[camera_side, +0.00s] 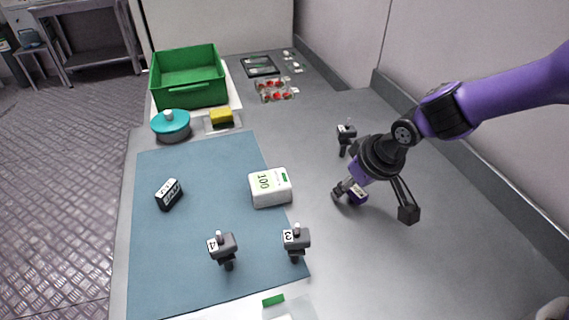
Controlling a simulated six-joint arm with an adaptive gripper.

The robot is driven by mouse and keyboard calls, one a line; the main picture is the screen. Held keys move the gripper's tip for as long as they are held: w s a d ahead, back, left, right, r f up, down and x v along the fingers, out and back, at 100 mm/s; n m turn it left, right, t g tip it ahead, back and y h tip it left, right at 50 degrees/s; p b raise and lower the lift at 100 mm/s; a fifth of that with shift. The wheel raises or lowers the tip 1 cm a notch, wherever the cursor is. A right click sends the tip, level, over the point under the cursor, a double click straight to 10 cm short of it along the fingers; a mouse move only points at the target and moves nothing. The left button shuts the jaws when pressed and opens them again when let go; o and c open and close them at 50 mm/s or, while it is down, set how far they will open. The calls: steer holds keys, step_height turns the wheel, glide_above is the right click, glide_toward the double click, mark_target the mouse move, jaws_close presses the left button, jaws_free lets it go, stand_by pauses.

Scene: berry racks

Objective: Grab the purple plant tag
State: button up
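A small purple object with a pale marked face, which looks like the purple plant tag (358,194), is on the grey worktop right of the blue mat. Its upper part is close under my gripper and partly hidden. My gripper (373,202) is open, pointing down, with its fingers spread wide. One dark fingertip is just left of the purple object and the other is well to its right. I cannot tell whether either finger touches it.
Grey numbered pieces stand at the mat's front (222,247), its right edge (296,241) and behind my gripper (346,133). A white box marked 100 (271,187) is left of my gripper. A green crate (187,95) and teal pot (171,126) stand farther back. The right worktop is clear.

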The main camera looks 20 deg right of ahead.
steer(key=c, duration=0.4)
steer(key=shift+r, duration=0.1)
